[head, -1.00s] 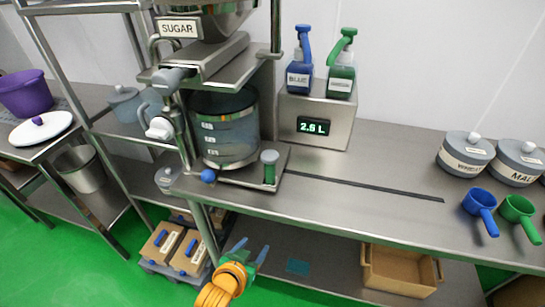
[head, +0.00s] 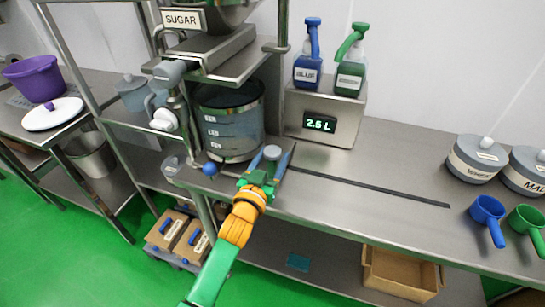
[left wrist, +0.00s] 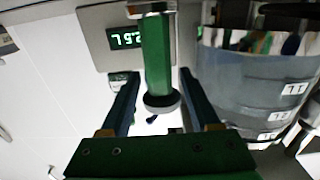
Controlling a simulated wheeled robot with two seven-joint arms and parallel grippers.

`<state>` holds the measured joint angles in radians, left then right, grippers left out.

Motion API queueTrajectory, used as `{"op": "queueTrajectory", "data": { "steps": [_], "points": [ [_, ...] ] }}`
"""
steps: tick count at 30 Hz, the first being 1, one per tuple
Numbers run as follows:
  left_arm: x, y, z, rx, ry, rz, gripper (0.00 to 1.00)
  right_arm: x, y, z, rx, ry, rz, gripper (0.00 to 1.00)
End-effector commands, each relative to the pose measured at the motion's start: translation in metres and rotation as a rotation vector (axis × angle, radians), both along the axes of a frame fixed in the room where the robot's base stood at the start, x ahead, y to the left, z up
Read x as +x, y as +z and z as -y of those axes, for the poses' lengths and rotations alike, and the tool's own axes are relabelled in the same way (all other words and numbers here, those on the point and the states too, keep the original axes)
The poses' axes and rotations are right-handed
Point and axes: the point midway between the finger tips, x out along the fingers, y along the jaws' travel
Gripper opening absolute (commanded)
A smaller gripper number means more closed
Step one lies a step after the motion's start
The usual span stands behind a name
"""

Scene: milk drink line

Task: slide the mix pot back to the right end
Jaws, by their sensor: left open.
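The mix pot (head: 231,128) is a clear, dark-rimmed vessel with white level labels. It stands on a flat plate at the left end of the dark slot (head: 370,183), under the sugar hopper. Its upright green handle with a grey cap (head: 272,152) stands at the plate's right side. My left gripper (head: 274,161) is open with a finger on either side of this handle. In the left wrist view the green handle (left wrist: 157,55) shows between the spread fingers, and the pot (left wrist: 255,85) is beside it. My right gripper is not in view.
The scale box (head: 325,120) reading 2.5 L stands behind, carrying blue and green spray bottles. The slot's right stretch is clear. Lidded pots (head: 476,158) and blue and green scoops (head: 488,215) stand at the far right. A blue knob (head: 210,169) sits at the front left.

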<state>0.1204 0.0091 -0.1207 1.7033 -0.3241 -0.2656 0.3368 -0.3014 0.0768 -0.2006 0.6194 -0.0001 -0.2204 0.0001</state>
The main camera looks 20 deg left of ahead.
Motion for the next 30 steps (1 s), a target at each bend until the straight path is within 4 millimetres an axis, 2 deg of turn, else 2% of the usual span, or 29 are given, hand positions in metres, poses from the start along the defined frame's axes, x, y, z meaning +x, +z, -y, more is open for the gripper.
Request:
{"op": "queueTrajectory", "data": {
  "steps": [7, 8, 14, 15, 30],
  "points": [
    [0.0017, 0.0001, 0.0001, 0.0, 0.0, 0.0, 0.62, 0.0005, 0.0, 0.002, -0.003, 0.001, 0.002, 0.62],
    [0.0017, 0.0, 0.0001, 0.0, 0.0, 0.0, 0.57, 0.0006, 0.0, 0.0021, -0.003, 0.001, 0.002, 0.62],
    [0.0015, -0.0001, 0.0001, 0.0, 0.0, -0.001, 0.03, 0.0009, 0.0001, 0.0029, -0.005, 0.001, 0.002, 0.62],
    [0.0015, -0.0002, 0.0001, 0.0, 0.0, -0.001, 0.0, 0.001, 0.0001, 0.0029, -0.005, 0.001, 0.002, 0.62],
    [0.0014, -0.0005, 0.0001, 0.0, 0.0, -0.001, 0.0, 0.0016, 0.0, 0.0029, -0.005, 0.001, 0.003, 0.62]
  ]
}}
